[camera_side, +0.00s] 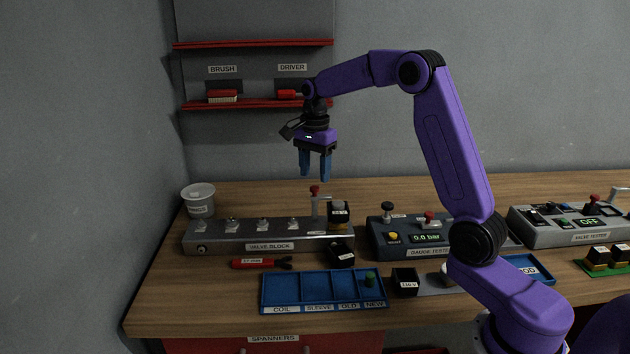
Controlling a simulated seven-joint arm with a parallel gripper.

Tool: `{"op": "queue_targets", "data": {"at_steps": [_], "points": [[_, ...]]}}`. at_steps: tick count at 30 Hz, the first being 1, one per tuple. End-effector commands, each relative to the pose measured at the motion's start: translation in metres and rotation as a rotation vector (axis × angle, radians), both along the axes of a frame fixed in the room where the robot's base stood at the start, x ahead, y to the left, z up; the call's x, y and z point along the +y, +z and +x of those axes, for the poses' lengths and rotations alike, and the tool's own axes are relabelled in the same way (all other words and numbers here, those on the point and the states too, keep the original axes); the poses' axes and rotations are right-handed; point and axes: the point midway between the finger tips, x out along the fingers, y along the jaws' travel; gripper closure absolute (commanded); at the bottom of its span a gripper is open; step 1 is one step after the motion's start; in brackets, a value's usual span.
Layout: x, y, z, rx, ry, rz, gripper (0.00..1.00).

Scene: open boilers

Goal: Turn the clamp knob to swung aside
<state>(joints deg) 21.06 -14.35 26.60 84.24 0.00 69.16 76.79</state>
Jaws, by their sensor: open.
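A small red knob (314,190) tops an upright metal post at the right part of the grey valve block (230,240). It looks like the clamp knob, though no label on it is legible. A metal arm reaches right from the post, towards a black coil-like block (339,214) on the valve block. My gripper (315,178) points straight down with blue fingers apart and nothing between them. It hangs just above the red knob in the picture; I cannot tell its exact depth or whether it is clear of it.
The gauge tester (400,240), reading 0.0 bar, stands right of the valve block; a valve tester (575,230) is farther right. A red-handled spanner (255,263), black block (341,253) and blue tray (300,291) lie in front. A white cup (199,200) stands back left.

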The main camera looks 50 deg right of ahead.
Motion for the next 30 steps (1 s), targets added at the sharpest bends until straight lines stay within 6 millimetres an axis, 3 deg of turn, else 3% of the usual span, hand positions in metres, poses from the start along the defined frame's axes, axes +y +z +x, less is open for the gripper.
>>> {"op": "queue_targets", "data": {"at_steps": [7, 18, 19, 21, 24, 30], "points": [[0.0, -0.028, 0.0, 0.002, -0.001, 0.0, 0.47], [0.0, -0.033, 0.0, 0.0, -0.001, 0.0, 0.47], [0.0, -0.033, 0.0, 0.0, -0.001, 0.0, 0.51], [0.0, -0.033, 0.0, 0.0, -0.001, 0.0, 0.73], [0.0, -0.033, 0.0, 0.0, -0.001, 0.0, 1.0], [0.0, -0.033, 0.0, 0.0, 0.005, 0.0, 1.0]]}}
